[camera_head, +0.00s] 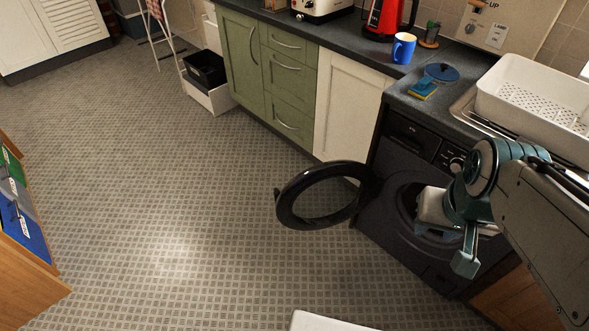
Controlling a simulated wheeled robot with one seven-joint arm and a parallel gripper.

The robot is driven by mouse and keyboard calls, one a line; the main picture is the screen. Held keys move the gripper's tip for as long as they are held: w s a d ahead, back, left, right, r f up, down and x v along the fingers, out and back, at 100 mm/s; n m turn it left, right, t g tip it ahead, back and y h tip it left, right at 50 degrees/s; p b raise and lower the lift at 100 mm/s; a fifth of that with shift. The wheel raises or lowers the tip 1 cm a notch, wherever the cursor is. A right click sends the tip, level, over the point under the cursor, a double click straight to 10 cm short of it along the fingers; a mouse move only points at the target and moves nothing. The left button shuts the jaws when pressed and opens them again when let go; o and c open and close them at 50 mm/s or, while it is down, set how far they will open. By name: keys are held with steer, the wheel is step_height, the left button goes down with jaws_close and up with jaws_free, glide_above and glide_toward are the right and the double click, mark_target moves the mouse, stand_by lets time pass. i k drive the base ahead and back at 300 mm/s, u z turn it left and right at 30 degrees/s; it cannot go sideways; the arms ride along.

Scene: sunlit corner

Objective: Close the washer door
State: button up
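The black washer (395,239) stands under the counter at the right. Its round door (284,212), a dark ring with a clear middle, stands wide open, swung out to the left of the drum opening. My gripper (442,250) is in front of the drum opening, to the right of the open door and apart from it. One teal finger shows below my wrist; the other end of the gripper is partly hidden by my arm, so I cannot tell how far apart the fingers are.
The dark counter (340,42) above holds a blue mug (403,48), a sponge (423,88) and a white dish rack (535,97). Green drawers (290,78) and a cream cabinet (345,105) are left of the washer. The tiled floor (180,190) left of the door is clear.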

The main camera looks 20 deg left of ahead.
mark_target(328, 194)
steer(key=u, duration=1.65)
steer(key=i, duration=3.15)
steer(key=z, duration=4.2)
